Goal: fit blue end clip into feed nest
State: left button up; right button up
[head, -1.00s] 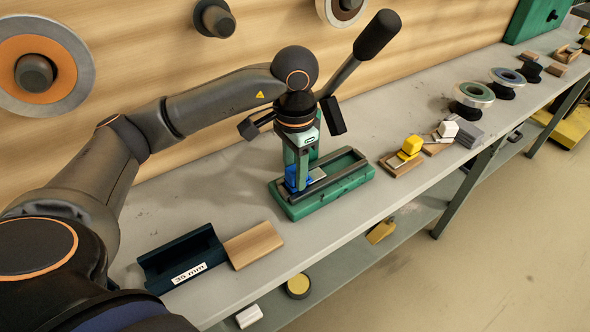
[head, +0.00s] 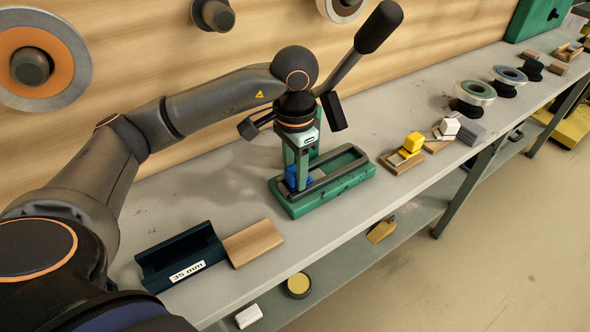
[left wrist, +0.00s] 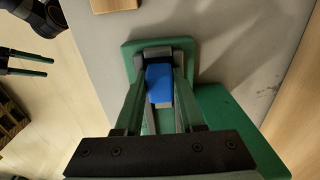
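The blue end clip (head: 291,178) is at the left end of the long green fixture (head: 345,187), which I take to hold the feed nest. My left gripper (head: 297,178) points down with its fingers on either side of the clip. In the left wrist view the clip (left wrist: 159,84) sits between the fingertips (left wrist: 159,92), which look closed on its sides. The clip is low at the fixture's end; the fingers hide its underside, so I cannot tell whether it is seated.
A dark 35 mm holder (head: 182,258) and a wooden block (head: 252,243) lie to the left. A black-handled lever (head: 355,55) rises behind the fixture. Yellow-topped (head: 413,143) and white-topped (head: 448,128) pieces stand to the right. The bench's front edge is close.

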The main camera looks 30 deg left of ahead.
pick_arm(q)
jog(key=o, duration=0.5)
jog(key=shift+f, duration=0.15)
jog(key=shift+c, duration=0.2)
jog(key=shift+s+d, duration=0.1)
jog(key=shift+d, duration=0.05)
jog(key=shift+o, duration=1.2)
